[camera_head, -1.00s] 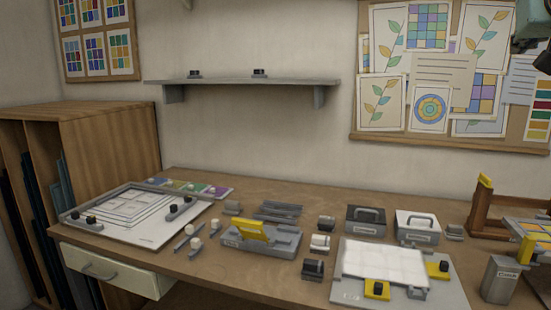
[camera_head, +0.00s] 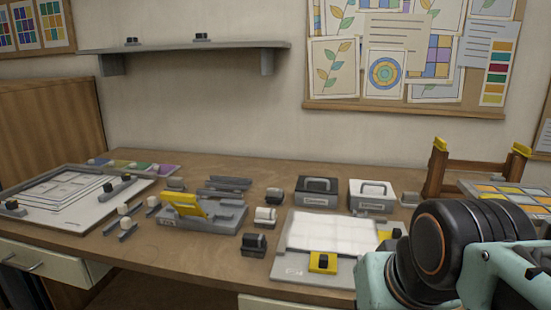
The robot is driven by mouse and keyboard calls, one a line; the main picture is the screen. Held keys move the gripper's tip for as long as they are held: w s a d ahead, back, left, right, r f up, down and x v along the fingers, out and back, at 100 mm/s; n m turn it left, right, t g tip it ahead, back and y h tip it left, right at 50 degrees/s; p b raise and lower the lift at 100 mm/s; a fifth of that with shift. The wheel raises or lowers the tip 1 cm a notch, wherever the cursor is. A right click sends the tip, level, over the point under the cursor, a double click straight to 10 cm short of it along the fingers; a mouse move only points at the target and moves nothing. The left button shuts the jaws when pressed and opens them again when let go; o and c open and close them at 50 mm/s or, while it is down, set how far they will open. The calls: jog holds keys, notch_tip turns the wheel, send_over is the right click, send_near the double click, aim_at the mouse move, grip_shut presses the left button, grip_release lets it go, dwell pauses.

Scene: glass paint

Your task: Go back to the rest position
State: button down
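Part of my own arm, a pale green link with a black joint, fills the lower right of the head view. My gripper is not in the picture, so its fingers and anything in them are hidden from me. The arm link covers the right part of the workbench (camera_head: 215,262) and some of what stands there.
On the bench are a white framed board (camera_head: 75,212), a grey fixture with a yellow lever (camera_head: 185,205), a black box (camera_head: 316,193), a white box (camera_head: 371,196) and a white-topped plate (camera_head: 325,236). A wooden stand (camera_head: 473,170) is at right. A shelf (camera_head: 190,47) hangs above.

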notch_tip(320, 180, up, 22)
jog(key=s+p, duration=0.1)
jog(key=p, duration=2.3)
jog(key=shift+s+g+p, duration=0.3)
jog(key=shift+s+p, duration=0.05)
jog(key=shift+p, duration=0.05)
